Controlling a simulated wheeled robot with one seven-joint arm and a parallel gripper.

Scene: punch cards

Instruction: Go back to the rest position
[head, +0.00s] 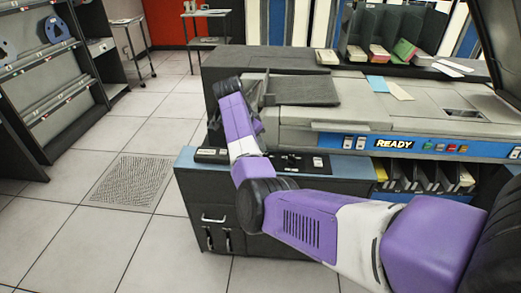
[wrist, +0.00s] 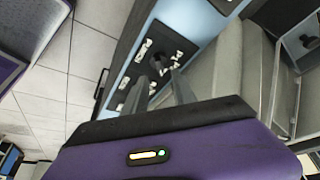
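My arm reaches in from the right in the head view and bends up in front of the punch-card machine (head: 400,116). Its wrist end is over the blue-edged control ledge (head: 350,166), and the fingers are mostly hidden there. In the wrist view my gripper (wrist: 161,75) has two grey fingers standing apart, with no held object visible between them. The fingers point toward a dark switch panel (wrist: 150,62) on the ledge. I cannot tell whether they touch it.
The machine has a lit READY panel (head: 394,143) and card slots below it. Card bins (head: 385,40) stand on top. A shelving rack (head: 45,75) is at the left, and a small table (head: 205,14) stands behind. The tiled floor (head: 90,235) at left is open, with a grate (head: 132,181).

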